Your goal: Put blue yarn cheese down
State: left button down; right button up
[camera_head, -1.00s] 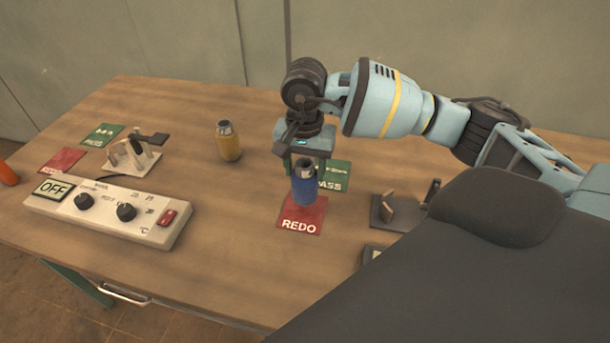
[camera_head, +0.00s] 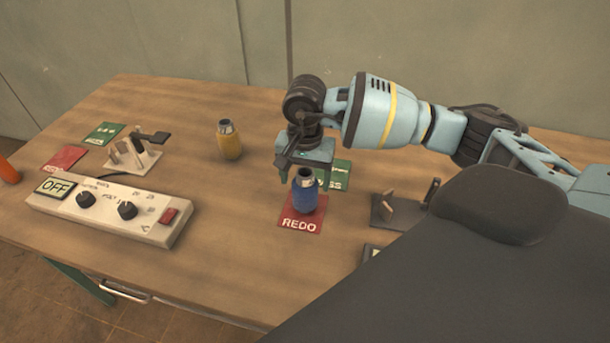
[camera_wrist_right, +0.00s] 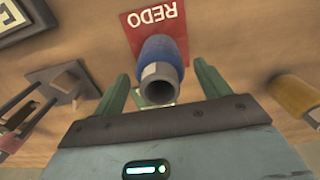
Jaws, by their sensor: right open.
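The blue yarn cheese, a blue cylinder with a grey metal neck (camera_head: 304,193), stands upright on the red REDO card (camera_head: 300,225). My left gripper is not in view.
A yellow cylinder (camera_head: 229,141) stands behind left. A green card (camera_head: 336,178) lies behind the red one. A white control box (camera_head: 108,207) reading OFF and a small stand (camera_head: 140,160) are at left. A dark fixture (camera_head: 392,212) is at right. Wood between is clear.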

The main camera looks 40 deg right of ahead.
jog(key=shift+r, duration=0.1)
notch_tip(320, 180, up, 12)
dwell(0.5)
dwell(0.5)
